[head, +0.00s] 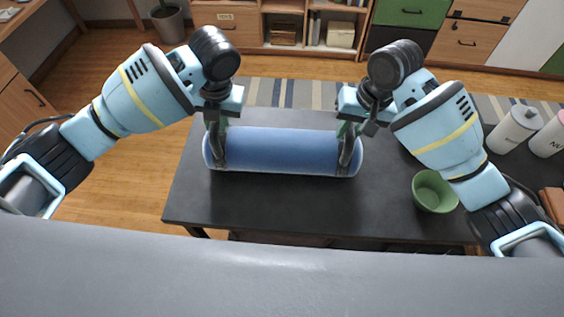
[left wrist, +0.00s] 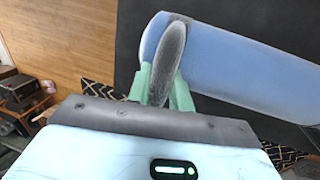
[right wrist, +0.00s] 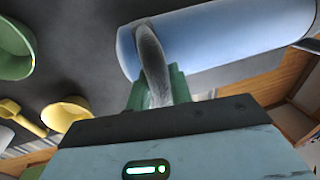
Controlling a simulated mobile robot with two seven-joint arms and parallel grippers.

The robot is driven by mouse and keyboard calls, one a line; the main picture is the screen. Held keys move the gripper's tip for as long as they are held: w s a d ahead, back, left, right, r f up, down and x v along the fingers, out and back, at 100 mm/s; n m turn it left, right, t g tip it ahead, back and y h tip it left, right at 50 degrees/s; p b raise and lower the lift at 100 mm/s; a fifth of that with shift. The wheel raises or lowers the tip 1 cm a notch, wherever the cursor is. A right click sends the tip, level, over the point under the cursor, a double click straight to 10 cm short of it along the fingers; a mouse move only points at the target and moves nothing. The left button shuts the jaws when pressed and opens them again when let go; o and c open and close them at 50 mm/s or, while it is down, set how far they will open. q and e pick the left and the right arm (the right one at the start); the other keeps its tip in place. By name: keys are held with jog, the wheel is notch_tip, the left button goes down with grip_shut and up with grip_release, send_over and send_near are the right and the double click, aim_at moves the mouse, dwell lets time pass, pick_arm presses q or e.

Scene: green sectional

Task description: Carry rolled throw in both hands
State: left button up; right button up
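The rolled throw (head: 285,152) is a blue cylinder lying crosswise over the dark table in the head view, with a grey band or loop near each end. My left gripper (head: 217,126) is at its left end, and its green fingers close on the grey loop in the left wrist view (left wrist: 163,84). My right gripper (head: 348,130) is at its right end, its green fingers on the other grey loop in the right wrist view (right wrist: 157,86). The roll looks level; I cannot tell whether it touches the table.
The dark table (head: 290,210) holds a green bowl (head: 433,191) and white canisters (head: 513,129) at right. The right wrist view also shows a yellow cup (right wrist: 66,114). A grey sofa back (head: 280,270) spans the foreground. Wooden floor (head: 130,190) is open at left.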

pick_arm(q)
jog(key=o, duration=0.4)
pick_arm(e)
jog(key=o, duration=0.4)
pick_arm(q)
jog(key=shift+o, duration=0.2)
jog(key=shift+r, duration=0.1)
pick_arm(e)
jog(key=shift+o, duration=0.2)
pick_arm(q)
notch_tip(320, 180, up, 12)
jog(key=d, duration=0.2)
jog(key=shift+s+d, duration=0.15)
jog(key=shift+s, duration=0.15)
pick_arm(e)
jog(key=shift+r, duration=0.15)
pick_arm(q)
jog(key=shift+f, duration=0.2)
pick_arm(e)
jog(key=v, duration=1.1)
jog(key=shift+r, duration=0.4)
jog(key=shift+s, duration=0.1)
